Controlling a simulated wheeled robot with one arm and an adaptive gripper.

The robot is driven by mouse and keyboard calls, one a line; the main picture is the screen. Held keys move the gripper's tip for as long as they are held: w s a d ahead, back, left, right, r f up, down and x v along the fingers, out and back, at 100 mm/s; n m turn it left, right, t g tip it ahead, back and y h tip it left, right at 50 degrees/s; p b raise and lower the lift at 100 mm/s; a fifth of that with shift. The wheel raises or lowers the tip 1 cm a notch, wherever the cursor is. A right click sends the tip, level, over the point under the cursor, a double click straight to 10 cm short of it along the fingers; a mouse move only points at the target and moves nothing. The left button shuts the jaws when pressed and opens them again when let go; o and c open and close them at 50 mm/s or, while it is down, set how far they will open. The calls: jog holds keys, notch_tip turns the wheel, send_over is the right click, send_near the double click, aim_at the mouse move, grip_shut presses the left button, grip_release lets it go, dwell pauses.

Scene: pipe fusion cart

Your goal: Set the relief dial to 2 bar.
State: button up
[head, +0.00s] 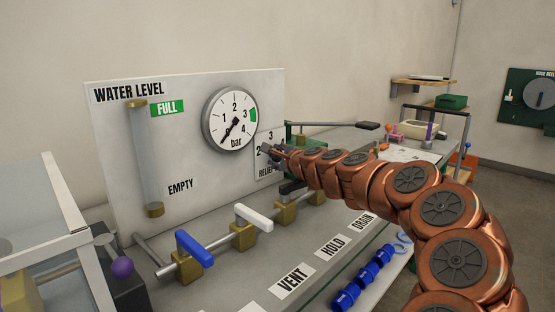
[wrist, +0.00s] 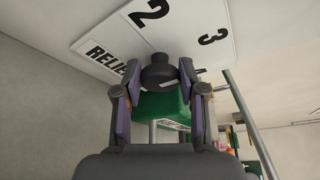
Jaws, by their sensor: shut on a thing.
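The relief dial plate (wrist: 160,30) is white with black numbers; 2 and 3 and part of the word RELIEF show in the wrist view. In the head view the plate (head: 264,160) is partly covered by my gripper (head: 272,152). In the wrist view my gripper (wrist: 158,85) is shut on the dark round relief dial knob (wrist: 158,72), with one finger on each side. I cannot make out the knob's pointer or its setting. The pressure gauge (head: 230,119) beside it has its needle pointing to the lower left, near the low end of the scale.
Blue (head: 194,248), white (head: 254,217) and black valve levers line the bench below the panel, over VENT, HOLD and DRAIN labels. An upright water level tube (head: 146,160) stands at left. Blue fittings (head: 347,297) lie in front.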

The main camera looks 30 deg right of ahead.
jog(key=o, duration=1.1)
jog(key=shift+o, duration=0.2)
jog(key=shift+r, duration=0.2)
jog(key=r, duration=0.6)
jog(key=shift+s+d+r, duration=0.15)
jog(key=shift+d+r, duration=0.15)
jog(key=shift+d, duration=0.05)
jog(key=shift+a+r, duration=0.15)
jog(key=shift+r, duration=0.65)
jog(key=shift+a+r, duration=0.15)
jog(key=shift+r, duration=0.6)
